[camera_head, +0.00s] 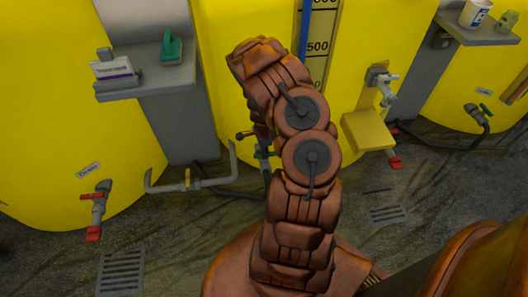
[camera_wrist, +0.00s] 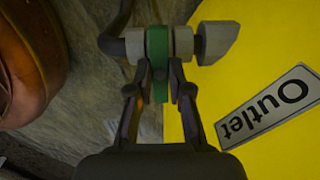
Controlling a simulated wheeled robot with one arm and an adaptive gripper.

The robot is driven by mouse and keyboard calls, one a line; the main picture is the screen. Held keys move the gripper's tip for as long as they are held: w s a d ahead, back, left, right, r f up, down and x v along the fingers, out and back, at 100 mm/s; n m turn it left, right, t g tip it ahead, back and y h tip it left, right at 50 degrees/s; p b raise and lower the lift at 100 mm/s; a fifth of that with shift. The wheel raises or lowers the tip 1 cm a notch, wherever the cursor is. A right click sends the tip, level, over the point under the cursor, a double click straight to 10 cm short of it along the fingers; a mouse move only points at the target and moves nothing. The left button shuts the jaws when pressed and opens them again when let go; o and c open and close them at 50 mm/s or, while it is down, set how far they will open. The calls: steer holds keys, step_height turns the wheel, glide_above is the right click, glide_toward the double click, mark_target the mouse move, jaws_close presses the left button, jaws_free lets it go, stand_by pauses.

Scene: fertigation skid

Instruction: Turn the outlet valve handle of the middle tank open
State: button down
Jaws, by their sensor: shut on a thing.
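The middle yellow tank (camera_head: 225,60) stands behind my raised arm in the head view. Its outlet valve (camera_head: 264,154) shows partly beside my arm, with a bit of green on it. In the wrist view the green handle (camera_wrist: 157,44) sits on the grey valve body (camera_wrist: 182,42). My gripper (camera_wrist: 160,84) is shut on the green handle, one finger on each side. An "Outlet" label (camera_wrist: 268,105) is on the yellow tank wall to the right. My gripper's fingers are hidden behind my arm in the head view.
Red-handled drain valves (camera_head: 96,205) stick out low on the tanks. A grey bent pipe (camera_head: 190,182) runs left of the outlet valve. A grey shelf (camera_head: 145,75) and a yellow bracket (camera_head: 370,130) jut out on either side. Floor grates (camera_head: 121,272) lie in front.

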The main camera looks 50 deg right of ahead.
steer(key=shift+w+n, duration=0.1)
steer(key=shift+n, duration=0.2)
steer(key=n+p, duration=0.1)
steer(key=n, duration=0.2)
steer(key=shift+r+n+p, duration=0.1)
steer(key=shift+n+p, duration=0.2)
steer(key=shift+n, duration=0.1)
steer(key=n+p, duration=0.1)
steer(key=n, duration=0.3)
steer(key=shift+d+n+p, duration=0.1)
steer(key=shift+n+p, duration=0.2)
steer(key=shift+p, duration=0.05)
steer(key=n+p, duration=0.1)
steer(key=n, duration=0.3)
steer(key=shift+w+d+p, duration=0.1)
steer(key=shift+p, duration=0.3)
steer(key=shift+n+p, duration=0.75)
steer(key=shift+n, duration=1.65)
steer(key=c, duration=1.1)
jaws_free()
